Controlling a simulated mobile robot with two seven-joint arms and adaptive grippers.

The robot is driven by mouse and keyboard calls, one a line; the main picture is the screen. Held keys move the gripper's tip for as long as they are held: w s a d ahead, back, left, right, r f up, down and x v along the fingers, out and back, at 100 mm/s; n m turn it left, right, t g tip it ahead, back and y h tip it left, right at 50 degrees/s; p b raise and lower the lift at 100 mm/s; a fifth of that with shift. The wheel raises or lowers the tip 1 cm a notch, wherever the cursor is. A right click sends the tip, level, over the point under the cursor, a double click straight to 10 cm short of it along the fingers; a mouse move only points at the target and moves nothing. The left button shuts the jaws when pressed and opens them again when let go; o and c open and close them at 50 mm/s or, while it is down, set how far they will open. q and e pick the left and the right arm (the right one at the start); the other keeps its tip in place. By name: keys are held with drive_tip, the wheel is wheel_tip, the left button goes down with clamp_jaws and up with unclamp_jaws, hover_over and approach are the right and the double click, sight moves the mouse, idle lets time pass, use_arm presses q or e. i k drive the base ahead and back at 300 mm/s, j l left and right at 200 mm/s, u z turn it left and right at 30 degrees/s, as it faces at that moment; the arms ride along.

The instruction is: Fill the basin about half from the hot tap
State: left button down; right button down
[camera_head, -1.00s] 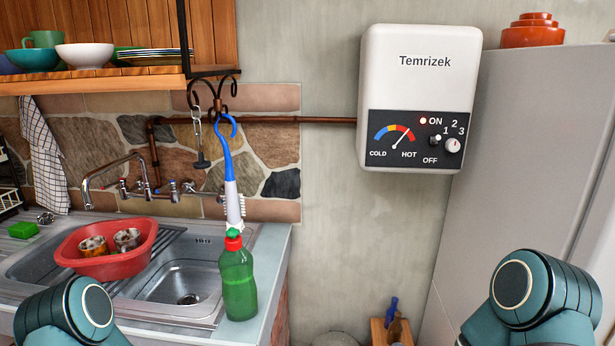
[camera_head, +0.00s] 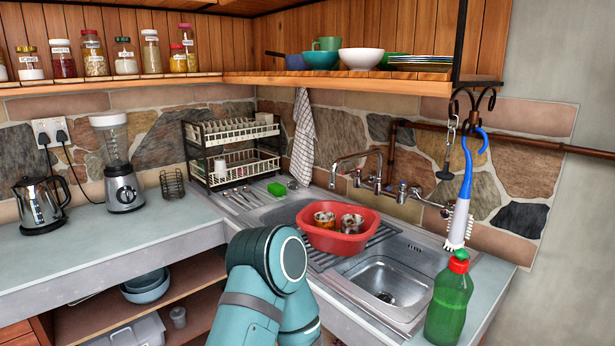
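A red basin (camera_head: 330,241) sits on the ribbed drainer of the metal sink (camera_head: 425,262), left of the square bowl. Two patterned cups (camera_head: 325,219) stand in it; I see no water in it. Small tap handles (camera_head: 402,188) are on the wall to the right of the spout; I cannot tell which is hot. Neither gripper is in view.
A green bottle (camera_head: 449,303) stands at the sink's right edge. A blue and white brush (camera_head: 461,205) hangs above it from a black hook. A dish rack (camera_head: 231,152), blender (camera_head: 121,180) and kettle (camera_head: 40,205) stand along the left counter (camera_head: 110,237), which has clear room.

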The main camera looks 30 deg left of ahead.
sight(359, 171)
drive_tip(key=u, duration=0.9)
